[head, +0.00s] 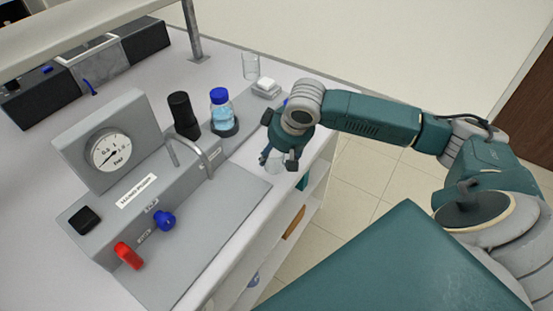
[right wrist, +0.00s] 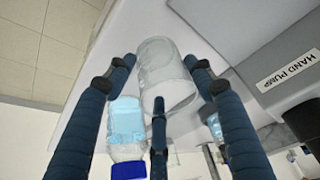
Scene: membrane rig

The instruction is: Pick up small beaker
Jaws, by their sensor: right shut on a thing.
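The small beaker (head: 275,166) is clear glass at the right edge of the bench in the head view, partly hidden by my right gripper (head: 279,160). In the right wrist view the beaker (right wrist: 164,62) sits between the dark blue fingers of the same gripper (right wrist: 160,85), which is shut on it. Whether its base touches the bench I cannot tell. My left gripper is not in view.
A taller clear beaker (head: 250,65) and a white block (head: 266,87) stand behind the gripper. A blue-capped bottle (head: 221,112) and a black cylinder (head: 183,115) stand left of it. The hand pump with a gauge (head: 109,150) fills the left. The bench edge drops to shelves on the right.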

